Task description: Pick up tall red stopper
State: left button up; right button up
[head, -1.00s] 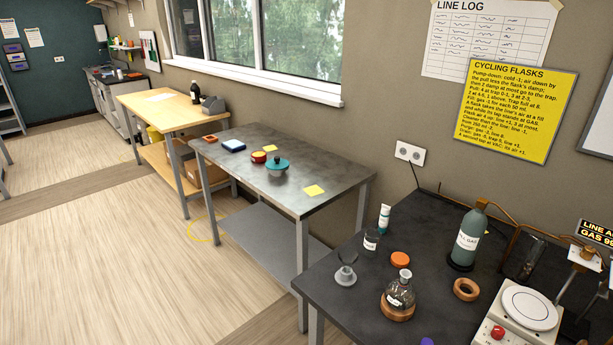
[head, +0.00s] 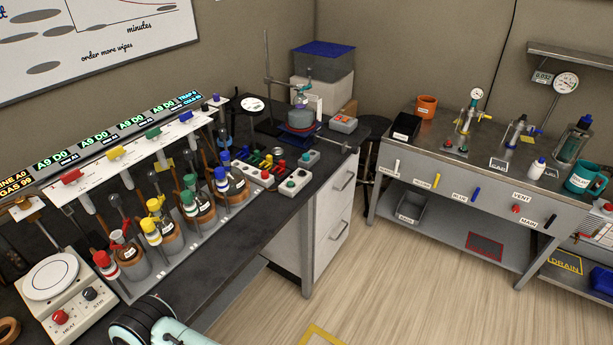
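A stopper rack (head: 255,172) with red, green, yellow and black pieces lies on the dark bench, right of the flask row. A small red piece (head: 268,160) stands up in it among the others. It may be the tall red stopper, but it is too small to tell. The nearest flask (head: 128,262) at the left carries red fittings (head: 104,262), and the flasks behind it carry yellow, green and blue ones. Neither gripper is in view. Part of my arm shows at the bottom edge, with no fingers visible.
A hot plate (head: 52,280) stands at the front left of the bench. A manifold with coloured handles (head: 150,132) runs above the flasks. A ring stand (head: 268,85) is at the back. A steel bench (head: 465,180) stands right, across open floor.

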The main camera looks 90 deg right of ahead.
aim_at(266, 174)
jog(key=z, duration=2.85)
jog(key=u, duration=0.55)
jog(key=l+u, duration=0.25)
jog(key=u, duration=0.2)
jog(key=i+l+u, duration=0.1)
jog(key=l+u, duration=0.15)
jog(key=u, duration=0.15)
jog(key=l+u, duration=0.25)
jog(key=u, duration=0.2)
jog(key=k+l+u, duration=0.2)
jog(key=l, duration=0.15)
jog(key=l+u, duration=0.2)
jog(key=l, duration=0.15)
jog(key=k+l+u, duration=0.3)
jog(key=l, duration=0.3)
jog(key=k+l, duration=0.15)
jog(key=l, duration=0.2)
jog(key=k+l+u, duration=0.15)
jog(key=l, duration=0.25)
